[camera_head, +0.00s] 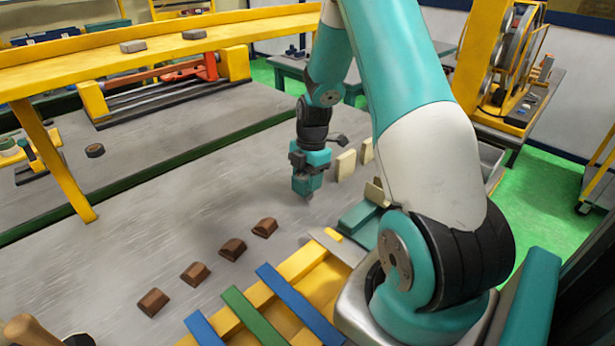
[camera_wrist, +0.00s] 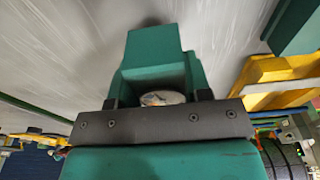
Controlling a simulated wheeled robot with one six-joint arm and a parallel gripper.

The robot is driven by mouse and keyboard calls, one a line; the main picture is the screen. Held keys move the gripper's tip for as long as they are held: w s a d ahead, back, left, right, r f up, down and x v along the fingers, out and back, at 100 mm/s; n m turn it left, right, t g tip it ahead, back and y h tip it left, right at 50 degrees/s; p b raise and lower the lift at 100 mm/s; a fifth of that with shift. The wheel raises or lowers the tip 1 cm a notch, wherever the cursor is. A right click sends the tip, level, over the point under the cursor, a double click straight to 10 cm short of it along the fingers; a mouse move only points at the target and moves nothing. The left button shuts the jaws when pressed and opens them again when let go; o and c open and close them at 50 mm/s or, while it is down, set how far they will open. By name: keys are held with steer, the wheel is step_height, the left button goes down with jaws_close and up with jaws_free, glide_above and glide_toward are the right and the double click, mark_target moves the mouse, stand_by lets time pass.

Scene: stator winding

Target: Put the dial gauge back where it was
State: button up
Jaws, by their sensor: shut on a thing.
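My gripper (camera_head: 306,184) hangs low over the grey bench top (camera_head: 200,175), pointing down, in the middle of the head view. It is shut on the dial gauge. In the wrist view, the gauge's pale round face (camera_wrist: 163,98) shows partly between the teal parts of my gripper (camera_wrist: 155,70). Most of the gauge is hidden by the gripper. In the head view a small grey tip shows just under the gripper, close to the bench; I cannot tell whether it touches.
Several brown blocks (camera_head: 233,249) lie in a row on the bench in front. Pale upright blocks (camera_head: 346,165) stand just right of my gripper. A yellow frame with blue and green bars (camera_head: 299,303) is at the front. A yellow beam (camera_head: 160,55) crosses the back.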

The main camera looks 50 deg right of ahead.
steer(key=shift+f, duration=0.3)
steer(key=o, duration=0.9)
steer(key=shift+r, duration=0.15)
step_height(320, 180, up, 13)
steer(key=d+b, duration=0.1)
steer(key=d, duration=0.1)
steer(key=s+a+r+m+y, duration=0.1)
steer(key=s+a+r+m, duration=0.15)
steer(key=a, duration=0.65)
steer(key=s+a+r+m, duration=0.2)
steer(key=s+a, duration=0.1)
steer(key=a, duration=0.7)
steer(key=s+a+r+m+y, duration=0.1)
steer(key=s+a+r+m, duration=0.15)
steer(key=a, duration=0.65)
steer(key=s+a+m, duration=0.1)
steer(key=s+a, duration=0.1)
steer(key=s, duration=0.1)
steer(key=s+a+m, duration=0.1)
steer(key=s+a, duration=0.1)
steer(key=s, duration=0.2)
steer(key=s+a+r+m, duration=0.1)
steer(key=s+a, duration=0.1)
steer(key=s, duration=0.1)
steer(key=shift+s+a+y, duration=0.3)
steer(key=shift+a+y, duration=0.05)
steer(key=shift+y, duration=0.05)
